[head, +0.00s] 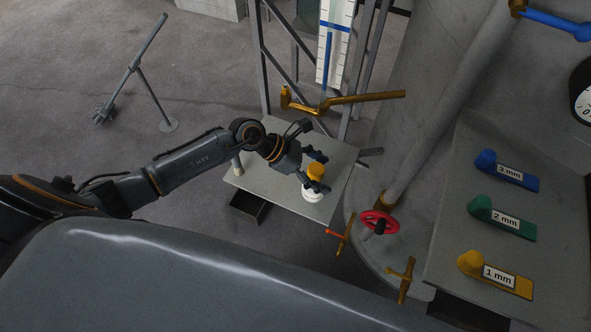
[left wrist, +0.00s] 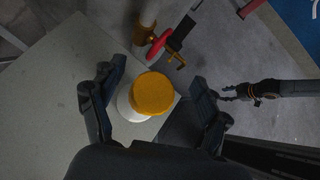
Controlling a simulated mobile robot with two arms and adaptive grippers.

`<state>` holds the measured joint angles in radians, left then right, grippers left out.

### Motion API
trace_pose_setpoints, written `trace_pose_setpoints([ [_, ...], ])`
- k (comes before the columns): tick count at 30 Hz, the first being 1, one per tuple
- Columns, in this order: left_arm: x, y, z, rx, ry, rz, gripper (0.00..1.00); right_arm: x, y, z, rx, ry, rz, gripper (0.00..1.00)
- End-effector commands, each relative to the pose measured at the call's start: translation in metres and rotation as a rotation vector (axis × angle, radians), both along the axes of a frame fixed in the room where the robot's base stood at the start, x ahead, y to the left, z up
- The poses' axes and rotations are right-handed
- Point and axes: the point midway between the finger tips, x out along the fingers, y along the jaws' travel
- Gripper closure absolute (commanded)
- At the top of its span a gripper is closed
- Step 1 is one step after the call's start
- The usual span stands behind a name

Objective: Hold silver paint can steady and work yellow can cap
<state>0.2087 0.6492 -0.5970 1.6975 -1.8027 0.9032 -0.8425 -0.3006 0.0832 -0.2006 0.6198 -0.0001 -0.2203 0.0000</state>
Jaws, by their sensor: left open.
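The yellow cap (head: 316,171) sits above a pale white can body (head: 312,194) near the table's front right corner. In the left wrist view the round yellow cap (left wrist: 153,93) covers much of the pale body (left wrist: 126,106). My left gripper (head: 314,168) is open, with one finger on either side of the cap. In the left wrist view, gaps show between the fingers and the cap. A slim grey cylinder (head: 237,166) stands at the table's left, partly behind my left arm; I cannot tell whether it is the silver can. My right gripper (left wrist: 228,92) shows small, away from the cap; its opening is unclear.
The grey table (head: 262,188) is mostly bare. A brass lever (head: 360,98) stands behind it. A red handwheel (head: 379,222) and brass valves are at its right. Blue, green and yellow labelled pieces (head: 503,222) lie on a grey panel. Open floor is to the left.

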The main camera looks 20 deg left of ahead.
Motion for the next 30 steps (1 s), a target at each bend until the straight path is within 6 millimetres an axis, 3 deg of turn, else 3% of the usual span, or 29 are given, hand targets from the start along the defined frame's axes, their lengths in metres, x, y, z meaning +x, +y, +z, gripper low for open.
trace_pose_setpoints([
  [3,-0.005,0.039,-0.021,0.212,-0.007,-0.123,0.24,0.0,0.0,0.003,0.0,0.0,-0.001,0.6],
  [8,-0.01,0.063,-0.034,0.33,0.0,-0.19,0.24,0.0,0.0,0.002,0.0,0.0,-0.001,0.6],
  [24,-0.002,0.033,-0.091,0.334,-0.001,-0.192,0.24,0.0,0.004,-0.04,0.006,-0.001,-0.004,0.6],
  [30,-0.001,0.025,-0.101,0.333,0.0,-0.192,0.24,0.0,0.005,-0.05,0.006,-0.001,-0.004,0.6],
])
